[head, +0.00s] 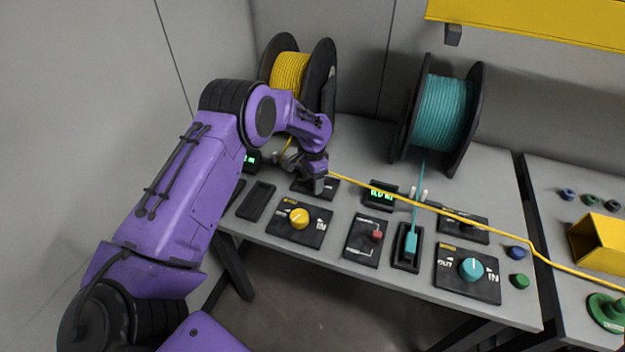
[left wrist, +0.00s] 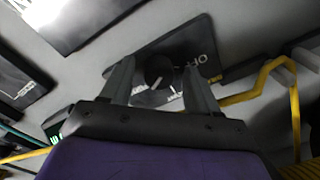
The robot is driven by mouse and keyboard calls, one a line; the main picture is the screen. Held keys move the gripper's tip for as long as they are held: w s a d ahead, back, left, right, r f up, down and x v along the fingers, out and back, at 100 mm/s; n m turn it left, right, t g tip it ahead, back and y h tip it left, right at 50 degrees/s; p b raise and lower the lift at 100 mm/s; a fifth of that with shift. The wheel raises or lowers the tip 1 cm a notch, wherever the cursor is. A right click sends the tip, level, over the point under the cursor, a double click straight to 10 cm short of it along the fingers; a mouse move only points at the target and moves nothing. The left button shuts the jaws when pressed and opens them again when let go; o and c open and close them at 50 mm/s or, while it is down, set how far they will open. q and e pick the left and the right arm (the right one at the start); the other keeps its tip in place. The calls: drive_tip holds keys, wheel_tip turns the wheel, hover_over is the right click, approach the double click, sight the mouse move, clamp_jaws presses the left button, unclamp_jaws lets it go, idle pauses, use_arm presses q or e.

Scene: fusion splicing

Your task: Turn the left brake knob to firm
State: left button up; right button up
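The left brake knob (left wrist: 158,69) is a small dark round knob with a white pointer line, on a black panel (left wrist: 192,47) with white lettering. In the left wrist view it sits between the two fingers of my left gripper (left wrist: 160,75), with a visible gap on each side. The gripper is open and does not appear to touch the knob. In the head view my left gripper (head: 315,187) is low over the brake panel (head: 329,182) in front of the yellow spool, and hides the knob. My right gripper is not in view.
A yellow spool (head: 289,73) and a teal spool (head: 443,105) stand at the back. A yellow cable (head: 450,213) runs rightward across the table. Yellow (head: 299,218) and teal (head: 471,268) dials, a red-knobbed slider (head: 376,236) and a green display (head: 381,197) stand nearby.

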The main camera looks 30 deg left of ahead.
use_arm(q)
drive_tip(key=shift+r, duration=0.4)
wheel_tip(320, 180, up, 10)
drive_tip(key=b, duration=0.1)
drive_tip(key=shift+d+f+b, duration=0.15)
drive_tip(key=shift+b, duration=0.25)
drive_tip(key=shift+s, duration=0.1)
